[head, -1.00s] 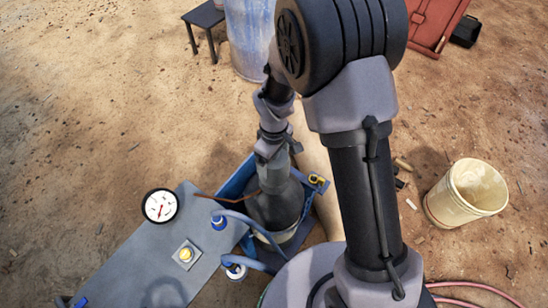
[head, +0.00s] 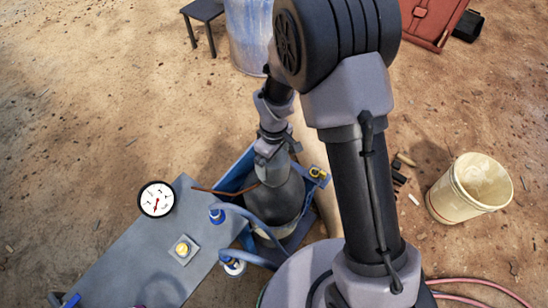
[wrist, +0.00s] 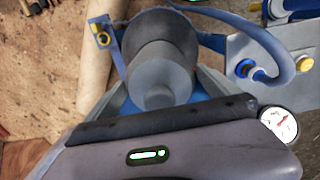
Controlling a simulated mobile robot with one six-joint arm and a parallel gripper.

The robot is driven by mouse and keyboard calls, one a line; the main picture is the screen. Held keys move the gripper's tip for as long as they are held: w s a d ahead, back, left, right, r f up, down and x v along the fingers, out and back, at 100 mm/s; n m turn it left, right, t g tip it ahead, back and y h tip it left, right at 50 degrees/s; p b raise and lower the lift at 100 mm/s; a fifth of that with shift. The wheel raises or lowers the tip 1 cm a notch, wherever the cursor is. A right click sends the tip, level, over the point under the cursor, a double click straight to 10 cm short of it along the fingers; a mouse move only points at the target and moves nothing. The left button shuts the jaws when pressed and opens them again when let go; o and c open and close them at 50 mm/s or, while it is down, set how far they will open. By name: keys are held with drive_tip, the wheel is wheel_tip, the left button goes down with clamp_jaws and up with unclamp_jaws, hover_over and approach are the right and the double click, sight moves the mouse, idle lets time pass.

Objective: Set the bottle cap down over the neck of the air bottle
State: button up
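The bottle cap (head: 271,171) is a grey stepped cylinder at the top of the air bottle. My gripper (head: 270,154) is above it, with a finger along each side, and appears shut on it. In the wrist view the bottle cap (wrist: 158,72) lies between the fingers, its narrow end towards my palm. The air bottle (head: 277,203) is dark and rounded, upright in a blue frame. It also shows behind the cap in the wrist view (wrist: 158,33). The neck is hidden by the cap. I cannot tell whether the cap is fully seated.
A grey bench (head: 140,250) with a dial gauge (head: 156,199) and blue fittings stands left of the bottle. A blue hose (head: 245,211) curves close beside it. A yellow-marked clamp (head: 318,172) is on the frame's right. A cream bucket (head: 455,205) stands further right.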

wheel_tip(320, 180, up, 18)
drive_tip(key=p, duration=0.7)
drive_tip(key=shift+f, duration=0.25)
drive_tip(key=s+d+r+m+t, duration=0.2)
drive_tip(key=d+r+m, duration=0.15)
drive_tip(key=r, duration=0.65)
drive_tip(key=s+d+r+m+t+y, duration=0.1)
drive_tip(key=s+d+r+m+t, duration=0.1)
drive_tip(key=s+r+m, duration=0.3)
drive_tip(key=s+d+r+m+t+y, duration=0.1)
drive_tip(key=s+d+r+m, duration=0.2)
drive_tip(key=s, duration=0.7)
wheel_tip(320, 180, up, 2)
drive_tip(key=m, duration=0.3)
drive_tip(key=shift+r+t, duration=0.2)
drive_tip(key=shift+t, duration=0.2)
drive_tip(key=shift+s, duration=0.15)
